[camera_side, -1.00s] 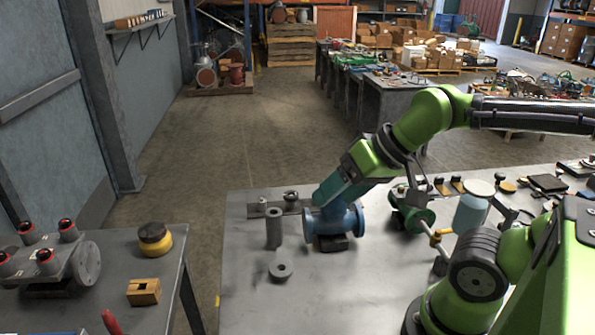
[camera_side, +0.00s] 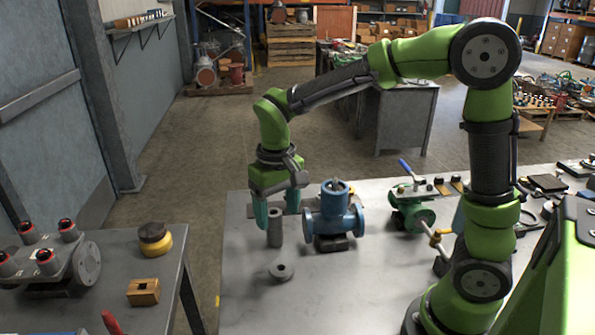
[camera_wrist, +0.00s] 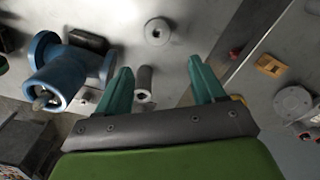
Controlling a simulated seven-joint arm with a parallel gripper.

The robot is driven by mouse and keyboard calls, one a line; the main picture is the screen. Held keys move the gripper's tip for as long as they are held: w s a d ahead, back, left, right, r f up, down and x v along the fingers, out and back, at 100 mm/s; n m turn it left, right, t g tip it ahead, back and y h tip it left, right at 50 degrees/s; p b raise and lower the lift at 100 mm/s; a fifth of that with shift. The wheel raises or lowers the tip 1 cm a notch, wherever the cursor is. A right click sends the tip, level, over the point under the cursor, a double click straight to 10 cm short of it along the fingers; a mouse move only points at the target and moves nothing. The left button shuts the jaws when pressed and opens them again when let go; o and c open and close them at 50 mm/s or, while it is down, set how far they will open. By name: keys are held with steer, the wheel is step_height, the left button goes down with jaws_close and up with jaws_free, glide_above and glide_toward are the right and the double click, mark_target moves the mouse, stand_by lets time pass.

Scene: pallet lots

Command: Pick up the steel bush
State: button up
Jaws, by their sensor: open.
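The steel bush (camera_side: 275,229), a tall grey hollow cylinder, stands upright on the grey bench left of the blue flanged valve body (camera_side: 334,219). My gripper (camera_side: 277,219) points down at its upper end, with green fingers open on either side in the side view. In the wrist view the bush (camera_wrist: 144,85) shows between the open fingers (camera_wrist: 161,67), nearer the left one. Its open bore is visible. I cannot tell whether a finger touches it.
The blue valve body stands close on the right. A green valve (camera_side: 411,210) is farther right. The front of the bench is clear.

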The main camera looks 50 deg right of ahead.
mark_target(281, 265)
step_height(281, 265, down, 16)
steer(key=shift+d+f, duration=0.15)
steer(key=c, duration=1)
step_height(281, 265, up, 10)
steer(key=s+d+r+m, duration=0.1)
steer(key=d+r+m, duration=0.1)
steer(key=d+r, duration=0.2)
steer(key=s+d+r+m, duration=0.1)
steer(key=d+r+m, duration=0.1)
steer(key=d+r, duration=0.3)
steer(key=s+d+r+m, duration=0.1)
steer(key=d+r+m, duration=0.1)
steer(key=d+r, duration=0.3)
steer(key=shift+d+r, duration=0.15)
steer(key=shift+d, duration=1.4)
